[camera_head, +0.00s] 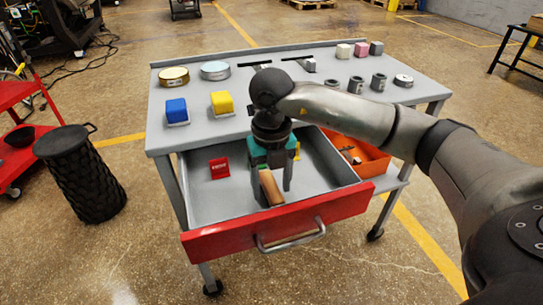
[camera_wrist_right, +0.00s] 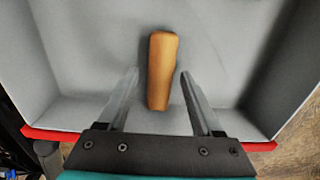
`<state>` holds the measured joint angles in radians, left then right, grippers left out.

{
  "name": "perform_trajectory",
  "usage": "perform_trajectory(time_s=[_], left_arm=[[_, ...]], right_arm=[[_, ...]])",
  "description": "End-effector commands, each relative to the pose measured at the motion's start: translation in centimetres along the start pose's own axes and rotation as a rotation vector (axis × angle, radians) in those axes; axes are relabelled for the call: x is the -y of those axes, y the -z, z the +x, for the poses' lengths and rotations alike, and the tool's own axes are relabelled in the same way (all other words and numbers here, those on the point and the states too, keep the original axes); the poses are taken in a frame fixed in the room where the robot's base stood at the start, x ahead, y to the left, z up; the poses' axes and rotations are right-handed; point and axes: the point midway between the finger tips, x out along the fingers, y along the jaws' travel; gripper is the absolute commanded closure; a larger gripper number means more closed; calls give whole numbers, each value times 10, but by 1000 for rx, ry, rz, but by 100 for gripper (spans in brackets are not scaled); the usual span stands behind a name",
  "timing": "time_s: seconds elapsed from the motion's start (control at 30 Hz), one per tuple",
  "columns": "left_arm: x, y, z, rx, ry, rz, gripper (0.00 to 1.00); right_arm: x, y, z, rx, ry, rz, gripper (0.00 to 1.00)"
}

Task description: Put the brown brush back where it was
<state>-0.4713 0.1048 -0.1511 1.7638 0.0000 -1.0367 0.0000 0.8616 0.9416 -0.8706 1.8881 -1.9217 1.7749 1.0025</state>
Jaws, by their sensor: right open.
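The brown brush (camera_head: 270,188) lies in the open drawer (camera_head: 207,200) of the grey table, near the red front. Only a plain brown, rounded bar shows of it; no bristles can be made out. My right gripper (camera_head: 275,190) points down into the drawer over the brush. In the right wrist view the brush (camera_wrist_right: 161,70) lies lengthwise between the two open fingers (camera_wrist_right: 158,78) and reaches past their tips, with a gap on each side. My left gripper is in neither view.
A red packet (camera_head: 219,168) lies in the drawer's left part. An orange bin (camera_head: 365,160) is right of the drawer. The tabletop holds a blue block (camera_head: 177,110), a yellow block (camera_head: 222,102), round tins and grey cylinders. A black bin (camera_head: 80,175) stands left.

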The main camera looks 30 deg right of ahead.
Motion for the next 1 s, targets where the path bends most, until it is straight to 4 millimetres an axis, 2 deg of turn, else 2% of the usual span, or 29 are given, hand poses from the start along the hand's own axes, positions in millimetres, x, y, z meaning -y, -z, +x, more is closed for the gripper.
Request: perform_trajectory(time_s=[0.13, 0.7, 1.0], left_arm=[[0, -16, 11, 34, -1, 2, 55], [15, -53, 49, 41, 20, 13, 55], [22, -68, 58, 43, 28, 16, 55]], right_arm=[[0, -1, -23, 4, -2, 0, 33], [0, -1, -91, 4, -1, 1, 33], [0, -1, -113, 2, -1, 0, 33]])
